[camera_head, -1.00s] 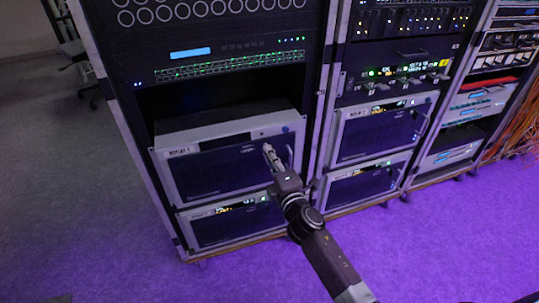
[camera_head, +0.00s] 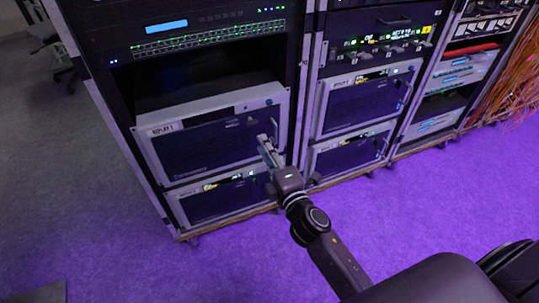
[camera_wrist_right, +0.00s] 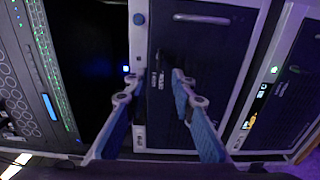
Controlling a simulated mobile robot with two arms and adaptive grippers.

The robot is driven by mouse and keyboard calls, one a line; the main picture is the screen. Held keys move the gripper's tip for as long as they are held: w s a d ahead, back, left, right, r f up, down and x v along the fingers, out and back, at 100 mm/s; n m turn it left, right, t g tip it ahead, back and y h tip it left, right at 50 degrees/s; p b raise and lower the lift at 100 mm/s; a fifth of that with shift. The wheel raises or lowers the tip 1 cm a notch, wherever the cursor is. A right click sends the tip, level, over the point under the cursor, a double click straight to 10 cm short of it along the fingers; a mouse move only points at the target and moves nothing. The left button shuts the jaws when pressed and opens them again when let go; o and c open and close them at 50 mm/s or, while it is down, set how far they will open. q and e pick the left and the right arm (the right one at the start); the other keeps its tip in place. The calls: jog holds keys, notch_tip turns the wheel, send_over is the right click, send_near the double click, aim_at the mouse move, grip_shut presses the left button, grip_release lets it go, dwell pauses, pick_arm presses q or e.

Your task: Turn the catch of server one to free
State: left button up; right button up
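The upper grey-framed unit in the left rack, server one (camera_head: 205,150), has a white label that seems to end in 1. It sticks out of its bay. In the right wrist view its dark front panel (camera_wrist_right: 205,55) is seen sideways, with a metal handle (camera_wrist_right: 202,19) at the top. A small dark catch (camera_wrist_right: 162,58) shows faintly on the panel; which way it is turned is unclear. My right gripper (camera_head: 266,143) is in front of the panel's right part. In the wrist view its fingers (camera_wrist_right: 158,76) are apart, the catch just beyond the gap. My left gripper is out of view.
A second unit (camera_head: 225,198) sits directly below in the same rack. The neighbouring rack holds similar units (camera_head: 355,100) to the right. Orange cables (camera_head: 510,75) hang at the far right. The purple-lit floor (camera_head: 430,205) in front is clear.

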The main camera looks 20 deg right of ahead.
jog(key=s, duration=0.3)
jog(key=shift+s+d, duration=0.1)
jog(key=shift+s, duration=0.15)
